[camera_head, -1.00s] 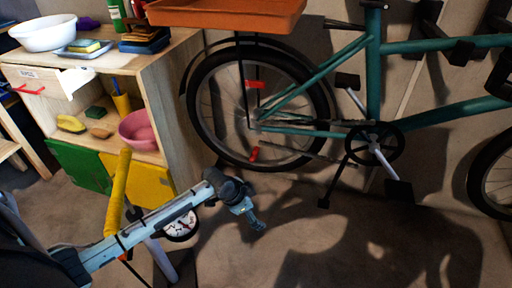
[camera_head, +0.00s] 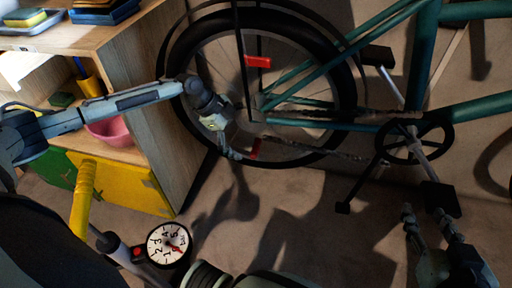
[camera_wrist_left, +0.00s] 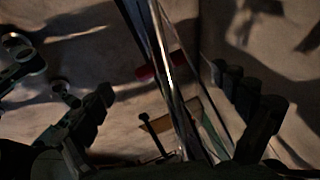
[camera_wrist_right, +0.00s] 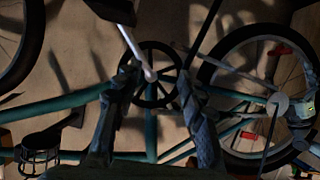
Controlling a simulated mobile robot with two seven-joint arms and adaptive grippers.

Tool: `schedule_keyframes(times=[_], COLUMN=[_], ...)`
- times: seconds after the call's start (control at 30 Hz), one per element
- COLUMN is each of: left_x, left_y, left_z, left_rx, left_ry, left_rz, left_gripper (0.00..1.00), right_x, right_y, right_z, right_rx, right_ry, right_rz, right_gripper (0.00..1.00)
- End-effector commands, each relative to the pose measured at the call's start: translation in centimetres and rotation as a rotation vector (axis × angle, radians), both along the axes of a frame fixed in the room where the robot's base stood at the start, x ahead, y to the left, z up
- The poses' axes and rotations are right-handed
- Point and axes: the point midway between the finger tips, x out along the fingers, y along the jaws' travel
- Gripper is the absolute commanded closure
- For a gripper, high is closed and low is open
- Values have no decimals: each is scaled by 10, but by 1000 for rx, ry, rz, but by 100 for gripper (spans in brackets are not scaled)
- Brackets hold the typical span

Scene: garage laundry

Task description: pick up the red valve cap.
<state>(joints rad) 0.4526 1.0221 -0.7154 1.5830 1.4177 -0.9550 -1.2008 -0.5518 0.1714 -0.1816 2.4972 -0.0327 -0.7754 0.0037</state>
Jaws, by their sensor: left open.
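Two red pieces sit on the rear wheel: an upper one (camera_head: 258,62) and a lower one (camera_head: 255,148) near the rim. I cannot tell which is the valve cap. A red piece (camera_wrist_left: 158,70) shows between the open fingers in the left wrist view, beyond thin bars. My left gripper (camera_head: 230,154) is open and empty, just left of the lower red piece, with no clear contact. My right gripper (camera_head: 426,214) is open and empty near the pedal at the lower right; its parted fingers show in the right wrist view (camera_wrist_right: 155,80).
The teal bicycle's frame (camera_head: 424,50), crank and pedal (camera_head: 440,198) stand right of the left gripper. A wooden shelf (camera_head: 150,60) with a pink bowl (camera_head: 112,131) stands at left. A dial gauge (camera_head: 168,244) is low in front. The floor below the wheel is clear.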

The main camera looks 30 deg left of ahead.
Motion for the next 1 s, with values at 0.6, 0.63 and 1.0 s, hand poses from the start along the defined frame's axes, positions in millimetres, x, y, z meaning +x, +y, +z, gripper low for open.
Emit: schedule_keyframes(times=[0.6,0.63,1.0], left_x=[16,16,16], left_y=[-21,-21,-21], left_z=[-39,-39,-39], left_rx=[0,0,0], left_ry=[1,1,1], left_rz=[2,2,2], left_gripper=[4,8,39], right_x=[8,9,8], right_y=[19,18,19], right_z=[26,26,26], right_rx=[57,57,57], right_ry=[-131,-131,-130], right_rz=[32,32,32], right_gripper=[60,60,60])
